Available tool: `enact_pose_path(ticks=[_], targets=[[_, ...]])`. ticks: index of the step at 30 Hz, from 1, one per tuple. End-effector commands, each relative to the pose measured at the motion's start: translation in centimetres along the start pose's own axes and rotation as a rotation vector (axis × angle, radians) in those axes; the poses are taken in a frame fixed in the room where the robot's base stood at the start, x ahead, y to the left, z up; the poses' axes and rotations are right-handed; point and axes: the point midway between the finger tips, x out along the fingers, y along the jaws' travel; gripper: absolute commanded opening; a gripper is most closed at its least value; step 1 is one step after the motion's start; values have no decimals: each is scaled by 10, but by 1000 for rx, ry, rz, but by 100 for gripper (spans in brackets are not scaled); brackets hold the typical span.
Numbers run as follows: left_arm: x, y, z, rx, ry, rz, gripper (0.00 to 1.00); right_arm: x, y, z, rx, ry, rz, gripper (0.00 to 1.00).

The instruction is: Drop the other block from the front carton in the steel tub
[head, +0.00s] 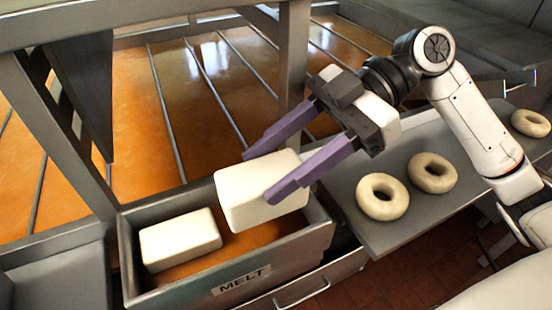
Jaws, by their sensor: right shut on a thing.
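My right gripper (263,176) is shut on a cream-white block (245,200), its two purple fingers on either side of it. The held block is tilted and hangs over the right part of the steel tub (128,262), whose front carries a "MELT" label. Another cream-white block (180,240) lies inside the tub at the left, in orange glaze. Whether the held block touches the tub's rim or glaze is hard to tell. The front carton is not in view. My left gripper is not in view.
A grey tray (345,215) with pale dough rings (383,197) is right of the tub. Behind the tub, metal posts (292,70) and bars stand before a wide orange glaze surface (215,75). A handle (302,292) sticks out below the tub.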

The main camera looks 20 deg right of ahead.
Motion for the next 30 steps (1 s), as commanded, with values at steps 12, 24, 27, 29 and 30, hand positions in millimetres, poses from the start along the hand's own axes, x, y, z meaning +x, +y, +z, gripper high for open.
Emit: enact_pose_path(ticks=[12, 24, 27, 29, 30], targets=[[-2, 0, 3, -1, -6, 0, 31, -1, 0, -1, -1, 3, 1, 53], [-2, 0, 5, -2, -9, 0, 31, -1, 0, 1, 1, -2, 0, 70], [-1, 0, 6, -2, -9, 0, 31, -8, 1, 1, 2, -2, 2, 70], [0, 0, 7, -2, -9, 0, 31, -16, 1, 1, 1, -2, 3, 70], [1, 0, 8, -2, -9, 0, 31, -24, 1, 2, 1, -2, 3, 70]])
